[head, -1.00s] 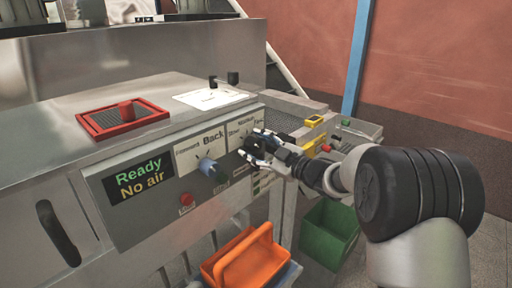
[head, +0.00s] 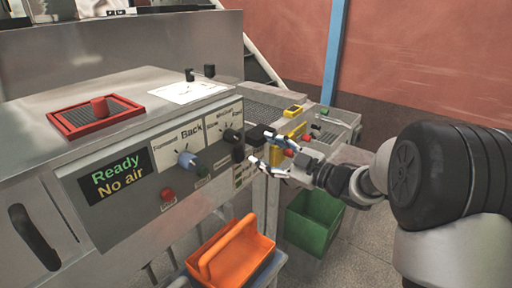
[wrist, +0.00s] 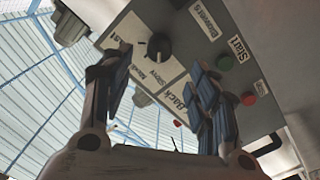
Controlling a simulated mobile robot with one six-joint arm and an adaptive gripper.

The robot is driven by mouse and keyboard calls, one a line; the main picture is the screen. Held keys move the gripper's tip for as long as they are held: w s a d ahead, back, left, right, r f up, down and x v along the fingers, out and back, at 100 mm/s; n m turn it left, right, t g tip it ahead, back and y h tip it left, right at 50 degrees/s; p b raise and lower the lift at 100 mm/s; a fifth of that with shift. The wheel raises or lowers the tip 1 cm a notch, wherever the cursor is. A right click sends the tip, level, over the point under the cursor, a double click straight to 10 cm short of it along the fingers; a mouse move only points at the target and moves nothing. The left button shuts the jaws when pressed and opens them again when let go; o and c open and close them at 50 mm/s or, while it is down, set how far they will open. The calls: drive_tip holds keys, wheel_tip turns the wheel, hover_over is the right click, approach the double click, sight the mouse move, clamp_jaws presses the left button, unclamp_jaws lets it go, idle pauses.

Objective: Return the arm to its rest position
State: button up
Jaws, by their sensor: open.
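My gripper (head: 268,151) is open and empty in the head view, a little right of the filler's control panel (head: 160,212) and apart from it. Its two spread fingers (wrist: 160,95) also show in the wrist view, with the panel behind and between them. A black knob (head: 232,136) on the panel points at a speed dial, and it also shows in the wrist view (wrist: 159,45). A blue-grey knob (head: 187,160) sits on the dial marked Forward and Back. The display (head: 117,184) reads "Ready" and "No air". My arm reaches in from the right.
An orange basket (head: 238,256) stands below the panel. A green crate (head: 313,222) is on the floor behind my gripper. A red-framed hopper opening (head: 97,118) is on the machine top. A blue post (head: 333,55) stands before the red wall. Floor at the right is clear.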

drive_tip(key=shift+s+d, duration=0.15)
drive_tip(key=w+d+r+m+t+h, duration=0.2)
drive_tip(key=d+r+m+t+h, duration=0.1)
drive_tip(key=d+r+m+h, duration=0.15)
drive_tip(key=s+d+m+g+h, duration=0.1)
drive_tip(key=s+d+m+h, duration=0.7)
drive_tip(key=s+d+h, duration=0.3)
drive_tip(key=s+a+f+m+g, duration=0.1)
drive_tip(key=s+f+g, duration=0.1)
drive_tip(key=s, duration=0.7)
drive_tip(key=s+a+f+m+g+y, duration=0.1)
drive_tip(key=s+a+f+m+g, duration=0.1)
drive_tip(key=s, duration=0.8)
drive_tip(key=s+a+f+m+g, duration=0.2)
drive_tip(key=s+f+g, duration=0.2)
drive_tip(key=s, duration=0.5)
drive_tip(key=shift+s+f, duration=0.2)
drive_tip(key=shift+f, duration=0.65)
drive_tip(key=shift+d, duration=0.1)
